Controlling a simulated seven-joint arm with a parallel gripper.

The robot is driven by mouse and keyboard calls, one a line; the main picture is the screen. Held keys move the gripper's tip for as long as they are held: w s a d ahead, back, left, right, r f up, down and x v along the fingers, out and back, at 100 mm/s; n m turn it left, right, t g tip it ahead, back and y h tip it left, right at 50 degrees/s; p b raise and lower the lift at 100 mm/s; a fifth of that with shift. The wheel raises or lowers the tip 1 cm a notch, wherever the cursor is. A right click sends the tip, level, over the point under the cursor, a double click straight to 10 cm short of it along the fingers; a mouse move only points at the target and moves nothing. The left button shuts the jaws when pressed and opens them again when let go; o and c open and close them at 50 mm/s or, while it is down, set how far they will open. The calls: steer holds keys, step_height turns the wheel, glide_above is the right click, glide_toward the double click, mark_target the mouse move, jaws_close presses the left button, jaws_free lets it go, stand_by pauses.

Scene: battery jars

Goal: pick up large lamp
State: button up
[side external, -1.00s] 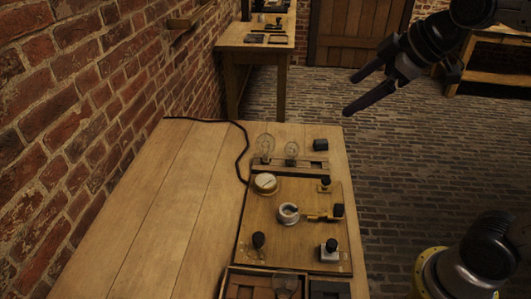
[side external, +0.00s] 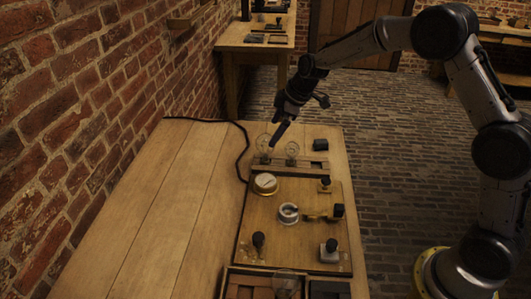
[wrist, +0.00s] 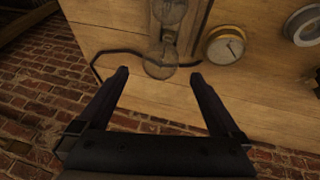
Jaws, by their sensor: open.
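Two clear glass lamps stand in a wooden holder (side external: 290,169) at the far end of the table. The left one (side external: 263,142) looks slightly larger; it shows in the wrist view (wrist: 160,61) just ahead of the gap between my fingertips. The other lamp (side external: 292,149) stands to its right and shows at the top of the wrist view (wrist: 169,10). My gripper (side external: 272,144) is open and empty, reaching down beside the left lamp, its fingers partly overlapping it in the side view. The wrist view shows both fingers spread (wrist: 159,76); contact with the lamp cannot be seen.
A round gauge (side external: 265,183) sits on the wooden board (side external: 270,232), with a white coil (side external: 288,213) and several black-knobbed parts. A black cable (side external: 243,160) runs left of the holder. A dark block (side external: 320,144) stands at right. The left tabletop is clear.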

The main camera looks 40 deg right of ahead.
mark_target(263, 148)
steer(key=x, duration=1)
steer(key=shift+f, duration=0.25)
steer(key=c, duration=1.5)
